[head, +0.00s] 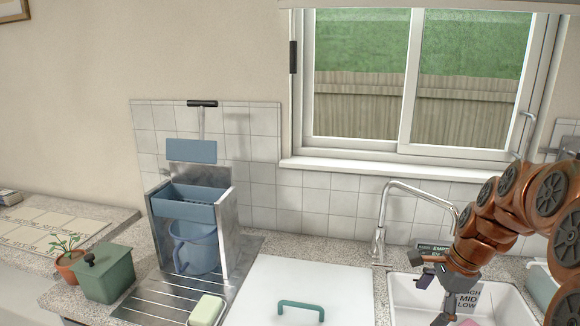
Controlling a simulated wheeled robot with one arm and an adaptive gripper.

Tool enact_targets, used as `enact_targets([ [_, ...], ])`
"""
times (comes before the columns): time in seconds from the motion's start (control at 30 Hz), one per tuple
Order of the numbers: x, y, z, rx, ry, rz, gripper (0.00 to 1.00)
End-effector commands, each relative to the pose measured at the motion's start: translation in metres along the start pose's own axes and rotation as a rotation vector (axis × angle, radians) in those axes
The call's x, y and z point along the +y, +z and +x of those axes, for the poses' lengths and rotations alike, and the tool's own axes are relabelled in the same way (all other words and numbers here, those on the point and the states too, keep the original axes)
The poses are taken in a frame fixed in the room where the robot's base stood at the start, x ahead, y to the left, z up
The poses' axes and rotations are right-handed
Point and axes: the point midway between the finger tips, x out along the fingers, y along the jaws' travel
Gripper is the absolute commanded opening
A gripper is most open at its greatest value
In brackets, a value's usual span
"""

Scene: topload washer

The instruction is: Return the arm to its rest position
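My arm, copper-coloured with dark joint discs, reaches in from the right edge in the head view. My gripper (434,298) hangs over the left part of the white sink basin (397,308). Its dark fingers are spread apart, and I see nothing held between them. A label with HIGH, MID and LOW (468,297) shows inside the basin behind the gripper. Something pink (466,322) shows low in the basin, mostly cut off by the frame edge.
A chrome faucet (379,235) stands close behind the gripper. A white lid (257,287) with a green handle (300,306) lies to the left. Further left are a metal rack (226,240) with a blue bin (190,214), a soap bar (206,310), a green box (107,277) and a potted plant (68,262).

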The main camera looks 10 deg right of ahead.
Motion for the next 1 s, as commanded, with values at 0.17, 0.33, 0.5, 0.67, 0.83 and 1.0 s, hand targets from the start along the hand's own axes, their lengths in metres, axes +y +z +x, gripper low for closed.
enact_targets([
  [0.17,0.047,0.06,0.004,0.017,0.08,-0.358,0.94],
  [0.33,0.098,0.098,0.009,0.024,0.159,-0.688,0.94],
  [0.5,0.153,0.121,0.013,0.024,0.241,-1.007,0.94],
  [0.67,0.205,0.131,0.017,0.013,0.318,-1.295,0.94],
  [0.83,0.249,0.13,0.021,-0.005,0.389,-1.539,0.94],
  [1.0,0.273,0.126,0.024,-0.024,0.432,-1.67,0.94],
])
